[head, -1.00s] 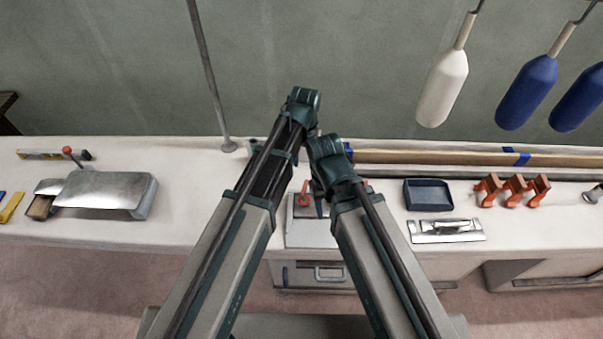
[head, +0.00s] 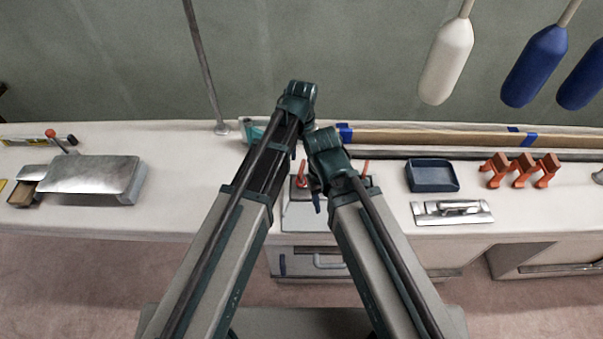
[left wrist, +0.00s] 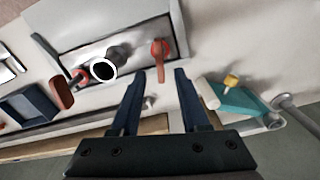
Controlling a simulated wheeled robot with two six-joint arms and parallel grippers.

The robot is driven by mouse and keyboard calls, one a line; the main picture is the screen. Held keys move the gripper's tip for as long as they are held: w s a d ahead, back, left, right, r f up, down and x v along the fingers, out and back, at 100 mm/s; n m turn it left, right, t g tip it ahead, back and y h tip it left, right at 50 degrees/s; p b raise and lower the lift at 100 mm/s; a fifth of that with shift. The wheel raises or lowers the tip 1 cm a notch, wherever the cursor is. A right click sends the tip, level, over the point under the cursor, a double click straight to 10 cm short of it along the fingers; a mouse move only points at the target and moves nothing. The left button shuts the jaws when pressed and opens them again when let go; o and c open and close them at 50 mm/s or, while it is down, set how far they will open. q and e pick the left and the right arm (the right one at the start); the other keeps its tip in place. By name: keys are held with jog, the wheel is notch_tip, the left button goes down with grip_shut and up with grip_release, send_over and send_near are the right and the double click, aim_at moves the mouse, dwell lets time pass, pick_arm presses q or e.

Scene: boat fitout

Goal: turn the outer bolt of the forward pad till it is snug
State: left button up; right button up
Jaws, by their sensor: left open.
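A red lever (left wrist: 160,55) stands just beyond the fingertips on a grey metal plate (left wrist: 135,30). A small metal bolt-like stub (left wrist: 149,102) shows between the fingers. A dark round part with a white ring (left wrist: 103,70) is left of the lever. In the head view the left wrist (head: 298,100) and right wrist (head: 327,155) are close together over the bench and cover much of the plate. The right gripper's jaws are hidden. I cannot tell which part is the forward pad.
A blue tray (head: 432,176), a trowel-like tool (head: 453,212) and orange clamps (head: 520,170) lie right of the arms. A metal cover (head: 90,178) lies left. A pole (head: 205,75) rises behind the left arm. Fenders (head: 447,62) hang at upper right.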

aim_at(301, 166)
pick_arm(q)
notch_tip(301, 166, down, 6)
jog(key=b, duration=0.5)
jog(key=shift+r, duration=0.1)
grip_shut()
